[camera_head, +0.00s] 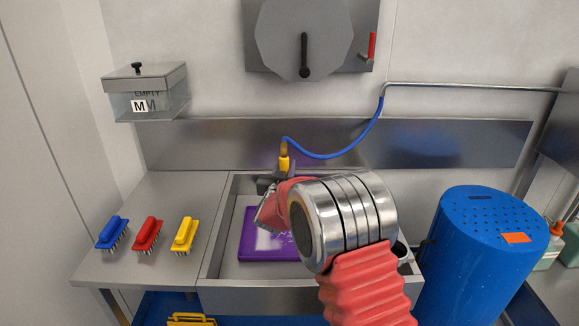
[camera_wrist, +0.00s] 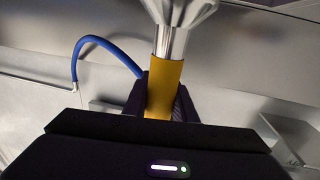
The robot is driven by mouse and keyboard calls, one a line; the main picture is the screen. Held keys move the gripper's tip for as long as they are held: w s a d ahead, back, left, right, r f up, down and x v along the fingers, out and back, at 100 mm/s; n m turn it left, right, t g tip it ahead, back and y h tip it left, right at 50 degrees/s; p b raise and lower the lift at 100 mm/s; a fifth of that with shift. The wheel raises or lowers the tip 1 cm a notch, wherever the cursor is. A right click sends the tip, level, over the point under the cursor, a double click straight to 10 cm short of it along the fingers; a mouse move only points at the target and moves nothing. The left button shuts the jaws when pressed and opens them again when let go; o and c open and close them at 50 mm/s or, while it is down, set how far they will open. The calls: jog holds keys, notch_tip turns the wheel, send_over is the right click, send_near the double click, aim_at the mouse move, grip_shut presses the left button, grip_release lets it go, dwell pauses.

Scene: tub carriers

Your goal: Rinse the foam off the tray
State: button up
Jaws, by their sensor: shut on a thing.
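The purple tray (camera_head: 254,244) lies flat in the steel sink (camera_head: 228,268), with white foam showing on its middle. My arm hides the tray's right part. My gripper (camera_head: 274,184) is over the back of the sink, above the tray's far side. It is shut on the yellow handle of a spray nozzle (camera_head: 285,163), which is joined to a blue hose (camera_head: 345,150). In the wrist view the yellow handle (camera_wrist: 163,92) stands between the dark jaws, with a metal collar and a pale flared end above it. I see no water coming out.
Blue (camera_head: 112,234), red (camera_head: 148,235) and yellow (camera_head: 185,235) brushes stand on the steel counter left of the sink. A clear box (camera_head: 148,99) hangs on the wall at the upper left. A blue drum (camera_head: 483,250) stands right of the sink. The hose hangs from a wall pipe (camera_head: 470,88).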

jog(key=shift+s+a+r, duration=0.1)
jog(key=shift+s+a, duration=0.4)
jog(key=shift+a, duration=0.35)
jog(key=shift+s+a, duration=0.45)
jog(key=shift+a, duration=0.45)
jog(key=shift+s+a+r, duration=0.1)
jog(key=shift+s+a, duration=0.4)
jog(key=shift+a, duration=0.35)
jog(key=d, duration=1.5)
dwell(1.1)
dwell(0.3)
jog(key=w, duration=0.8)
jog(key=shift+w, duration=0.25)
dwell(1.0)
jog(key=shift+a, duration=0.1)
